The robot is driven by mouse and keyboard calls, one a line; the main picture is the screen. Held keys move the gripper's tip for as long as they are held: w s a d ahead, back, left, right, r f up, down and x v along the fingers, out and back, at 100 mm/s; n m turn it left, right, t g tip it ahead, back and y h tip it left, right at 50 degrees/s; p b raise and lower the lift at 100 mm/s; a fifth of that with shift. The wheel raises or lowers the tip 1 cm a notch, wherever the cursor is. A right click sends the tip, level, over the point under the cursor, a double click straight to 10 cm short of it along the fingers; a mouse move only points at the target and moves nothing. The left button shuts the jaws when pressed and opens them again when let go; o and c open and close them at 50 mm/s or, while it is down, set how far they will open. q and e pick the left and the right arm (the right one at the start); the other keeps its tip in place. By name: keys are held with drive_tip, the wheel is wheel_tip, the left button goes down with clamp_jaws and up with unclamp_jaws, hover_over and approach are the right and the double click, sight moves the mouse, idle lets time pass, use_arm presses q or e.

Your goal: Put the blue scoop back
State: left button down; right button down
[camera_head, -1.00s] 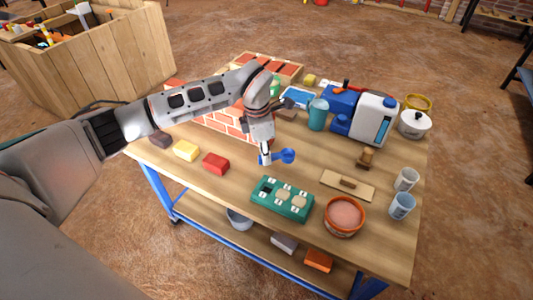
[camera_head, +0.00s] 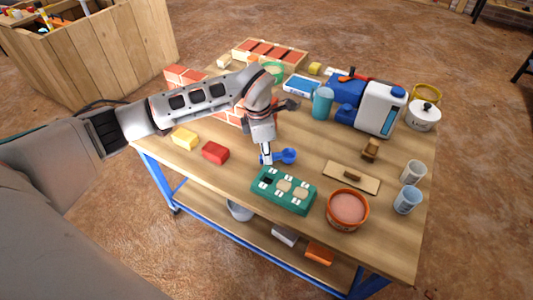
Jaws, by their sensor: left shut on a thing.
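The blue scoop (camera_head: 286,156) is on or just above the wooden table in the middle of the head view, its bowl to the right. My left gripper (camera_head: 266,157) points down and is shut on the scoop's left end. I cannot tell whether the scoop touches the tabletop. A green tray with several compartments (camera_head: 266,198) lies just in front of it, with pale material in some of them. My right gripper is not in the picture.
An orange-rimmed bowl of pink material (camera_head: 347,209), a float (camera_head: 352,178) and two cups (camera_head: 412,172) stand at the right. Red (camera_head: 215,152) and yellow (camera_head: 184,138) blocks lie left. A teal cup (camera_head: 322,103) and a white jug (camera_head: 380,109) stand behind.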

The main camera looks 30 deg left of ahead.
use_arm(q)
drive_tip(key=shift+f, duration=0.35)
idle(0.5)
drive_tip(key=c, duration=2)
unclamp_jaws()
drive_tip(key=o, duration=0.3)
drive_tip(key=shift+d+f, duration=0.1)
drive_tip(key=shift+f, duration=0.05)
drive_tip(key=shift+o, duration=0.3)
drive_tip(key=shift+s, duration=0.15)
drive_tip(key=shift+w+r+p, duration=0.2)
drive_tip(key=shift+r+p, duration=0.95)
drive_tip(key=shift+r, duration=0.95)
drive_tip(key=shift+r+p, duration=0.95)
drive_tip(key=shift+r, duration=0.6)
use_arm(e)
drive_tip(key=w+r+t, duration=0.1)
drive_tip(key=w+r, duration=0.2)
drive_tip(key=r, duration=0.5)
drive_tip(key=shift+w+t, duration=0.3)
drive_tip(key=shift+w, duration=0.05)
